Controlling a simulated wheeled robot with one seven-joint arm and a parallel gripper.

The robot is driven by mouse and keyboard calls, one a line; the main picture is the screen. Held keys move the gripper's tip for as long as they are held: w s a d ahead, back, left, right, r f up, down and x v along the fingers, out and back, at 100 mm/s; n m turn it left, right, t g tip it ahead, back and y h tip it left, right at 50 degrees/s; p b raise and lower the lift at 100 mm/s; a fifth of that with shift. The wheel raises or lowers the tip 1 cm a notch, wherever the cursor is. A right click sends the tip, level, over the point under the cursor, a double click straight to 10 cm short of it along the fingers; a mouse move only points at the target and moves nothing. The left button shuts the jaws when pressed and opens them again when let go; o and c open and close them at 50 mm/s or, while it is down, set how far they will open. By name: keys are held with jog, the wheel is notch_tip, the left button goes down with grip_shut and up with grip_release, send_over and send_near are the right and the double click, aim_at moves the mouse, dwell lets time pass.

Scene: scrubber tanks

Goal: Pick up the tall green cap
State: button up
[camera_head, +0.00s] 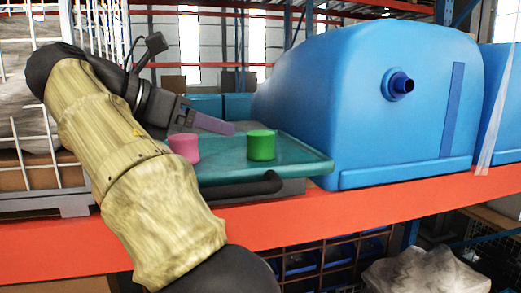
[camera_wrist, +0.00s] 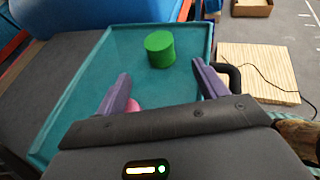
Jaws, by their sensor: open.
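The green cap (camera_head: 261,145) is a cylinder standing upright on a teal tray (camera_head: 300,160). In the wrist view the green cap (camera_wrist: 160,49) is beyond my fingertips, toward the tray's far side. A pink cap (camera_head: 184,147) stands on the tray to its left in the head view. In the wrist view only a bit of the pink cap (camera_wrist: 133,106) shows, by the left finger and mostly hidden by my gripper. My gripper (camera_head: 232,129) is open, with purple fingers above the tray. In the wrist view my gripper (camera_wrist: 160,84) holds nothing between its fingers.
A large blue tank (camera_head: 350,95) with a dark blue spout stands right of the tray. The tray sits on a shelf with an orange beam (camera_head: 400,199). A white wire cage (camera_head: 30,130) is at the left. The tray around the green cap is clear.

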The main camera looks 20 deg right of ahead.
aim_at(250, 135)
jog(key=x, duration=0.7)
jog(key=shift+b, duration=0.3)
jog(key=shift+w, duration=0.1)
jog(key=shift+p+x, duration=0.6)
jog(key=shift+x, duration=2.1)
jog(key=shift+r, duration=0.15)
jog(key=c, duration=1.1)
